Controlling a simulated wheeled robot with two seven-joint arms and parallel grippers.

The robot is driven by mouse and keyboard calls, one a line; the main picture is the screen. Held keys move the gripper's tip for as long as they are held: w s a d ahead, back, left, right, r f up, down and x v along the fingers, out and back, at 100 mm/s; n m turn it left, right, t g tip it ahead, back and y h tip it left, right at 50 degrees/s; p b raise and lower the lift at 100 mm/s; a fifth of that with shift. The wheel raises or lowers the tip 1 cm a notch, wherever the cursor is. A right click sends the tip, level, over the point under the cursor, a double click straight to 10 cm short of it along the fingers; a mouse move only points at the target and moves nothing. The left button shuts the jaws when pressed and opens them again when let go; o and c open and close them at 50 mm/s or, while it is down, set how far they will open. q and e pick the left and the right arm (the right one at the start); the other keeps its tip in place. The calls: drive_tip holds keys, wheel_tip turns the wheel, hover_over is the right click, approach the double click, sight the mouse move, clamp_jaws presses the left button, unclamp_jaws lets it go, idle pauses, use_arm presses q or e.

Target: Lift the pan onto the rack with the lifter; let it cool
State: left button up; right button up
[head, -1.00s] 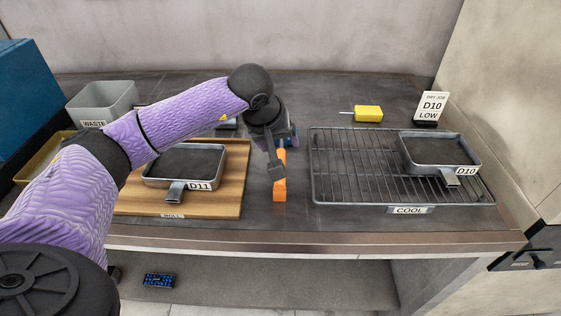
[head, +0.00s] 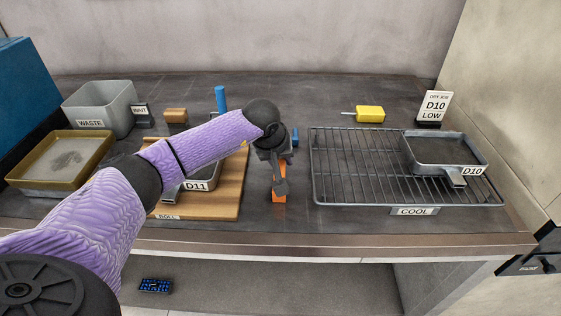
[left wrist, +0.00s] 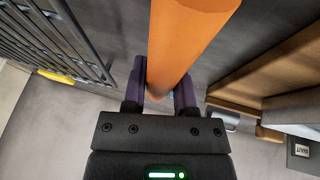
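An orange-handled tool, taken as the lifter (head: 279,197), is in front of me between the wooden board and the rack. My left gripper (head: 280,187) is over it and hides most of it. In the left wrist view the orange handle (left wrist: 180,45) runs between the two fingers (left wrist: 161,92), which sit close against its sides. Pan D10 (head: 445,150) rests on the right part of the wire rack (head: 350,196), marked COOL. Pan D11 (head: 200,185) is on the wooden board (head: 225,208), partly hidden by my arm. My right gripper is out of view.
A yellow tool (head: 369,114) lies behind the rack. A sign (head: 434,106) reading D10 LOW stands at the back right. A grey WASTE bin (head: 100,105), a brownish tray (head: 60,165) and a blue upright piece (head: 220,98) are at the left.

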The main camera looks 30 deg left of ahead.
use_arm(q)
clamp_jaws()
idle(1.0)
